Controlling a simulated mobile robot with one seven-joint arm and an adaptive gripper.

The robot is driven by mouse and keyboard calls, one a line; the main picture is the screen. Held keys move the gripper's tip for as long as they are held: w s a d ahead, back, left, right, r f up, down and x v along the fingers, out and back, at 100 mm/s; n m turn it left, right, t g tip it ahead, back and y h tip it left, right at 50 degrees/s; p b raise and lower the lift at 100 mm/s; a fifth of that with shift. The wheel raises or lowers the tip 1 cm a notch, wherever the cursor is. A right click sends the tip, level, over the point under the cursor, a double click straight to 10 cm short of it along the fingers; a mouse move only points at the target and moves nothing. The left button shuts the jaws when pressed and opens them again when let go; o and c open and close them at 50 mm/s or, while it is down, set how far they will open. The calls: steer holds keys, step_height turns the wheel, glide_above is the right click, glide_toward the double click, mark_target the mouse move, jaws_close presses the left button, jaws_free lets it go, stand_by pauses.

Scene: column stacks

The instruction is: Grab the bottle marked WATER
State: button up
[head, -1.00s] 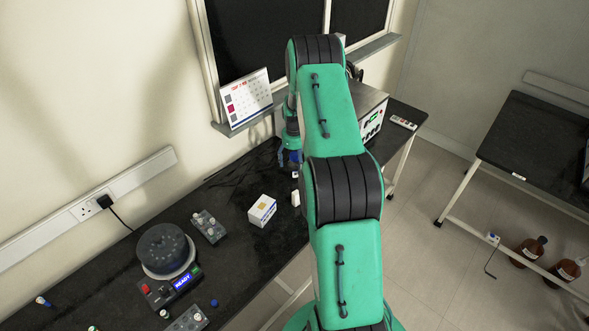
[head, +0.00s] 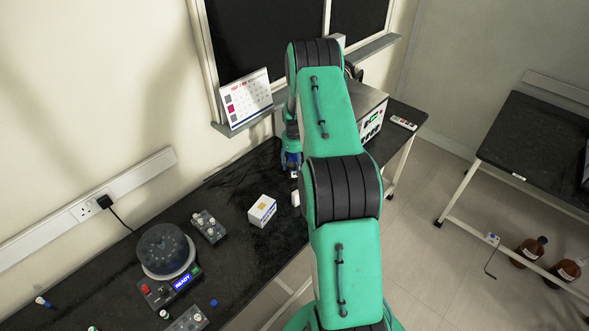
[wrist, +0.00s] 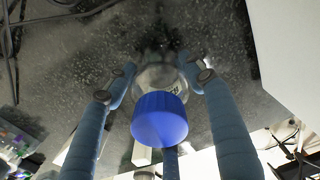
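A clear bottle with a blue screw cap (wrist: 159,119) stands between the fingers of my gripper (wrist: 160,72) in the wrist view. Its clear shoulder (wrist: 158,76) shows beyond the cap, with only a scrap of dark lettering visible, so I cannot read the whole label. The fingers are spread on both sides of the bottle, with another finger below it in the picture. I see no clear contact. In the head view my gripper (head: 291,164) is low over the black bench, partly behind my arm, and the bottle is not clearly visible there.
A grey instrument box (head: 372,115) stands behind my arm. A small white and yellow box (head: 262,210) and a round-topped device (head: 167,252) are on the bench (head: 235,265). A calendar (head: 247,98) stands on the ledge. Brown bottles (head: 528,251) sit under the other table.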

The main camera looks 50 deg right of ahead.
mark_target(293, 155)
steer(key=shift+c, duration=0.5)
steer(key=shift+r, duration=0.2)
steer(key=shift+r, duration=0.25)
step_height(293, 155, up, 9)
steer(key=shift+r, duration=0.1)
steer(key=shift+a, duration=0.15)
stand_by(0.4)
